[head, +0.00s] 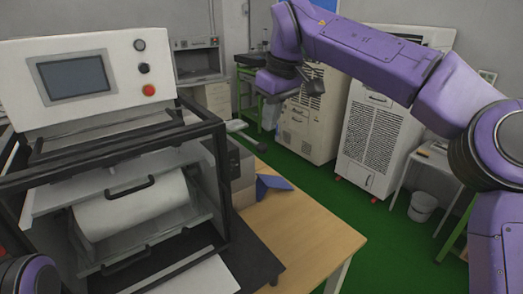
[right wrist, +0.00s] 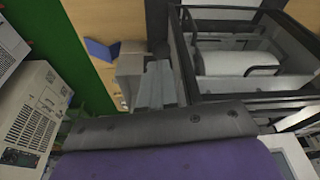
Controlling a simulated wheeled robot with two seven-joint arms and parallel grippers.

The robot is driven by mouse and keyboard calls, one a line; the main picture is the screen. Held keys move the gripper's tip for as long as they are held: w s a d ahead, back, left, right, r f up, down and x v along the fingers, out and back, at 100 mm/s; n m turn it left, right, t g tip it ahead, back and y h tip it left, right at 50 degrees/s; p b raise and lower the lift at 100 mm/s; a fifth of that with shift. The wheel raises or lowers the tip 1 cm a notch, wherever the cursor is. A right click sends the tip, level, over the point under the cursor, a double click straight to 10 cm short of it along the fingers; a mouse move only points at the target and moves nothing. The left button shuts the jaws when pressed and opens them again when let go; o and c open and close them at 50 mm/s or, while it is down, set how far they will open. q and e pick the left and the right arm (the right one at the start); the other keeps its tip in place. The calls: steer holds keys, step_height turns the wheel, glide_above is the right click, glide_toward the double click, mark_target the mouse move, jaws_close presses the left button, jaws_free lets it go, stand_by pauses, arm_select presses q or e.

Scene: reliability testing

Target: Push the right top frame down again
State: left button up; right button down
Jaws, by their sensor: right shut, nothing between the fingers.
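The test machine (head: 110,65) stands at the left of the head view, with a white panel above a black open frame. The black top frame's right side (head: 205,122) runs along the machine's upper right edge; the frame also shows in the right wrist view (right wrist: 245,97). A white roll (head: 130,208) with a black handle sits inside. My right gripper (head: 274,97) is shut and empty, up in the air right of the machine and apart from it. Its grey fingers show in the wrist view (right wrist: 155,85). My left gripper is out of view.
A wooden table (head: 310,235) carries the machine and has clear room at its right. A blue object (head: 272,184) and grey boxes (head: 240,170) are beside the machine. White cabinets (head: 375,135) stand behind on the green floor (head: 330,185).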

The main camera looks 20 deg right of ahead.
mark_target(264, 144)
steer(key=b+x, duration=0.1)
steer(key=x, duration=0.3)
steer(key=shift+a, duration=0.1)
steer(key=shift+f+b, duration=0.45)
steer(key=shift+f, duration=0.15)
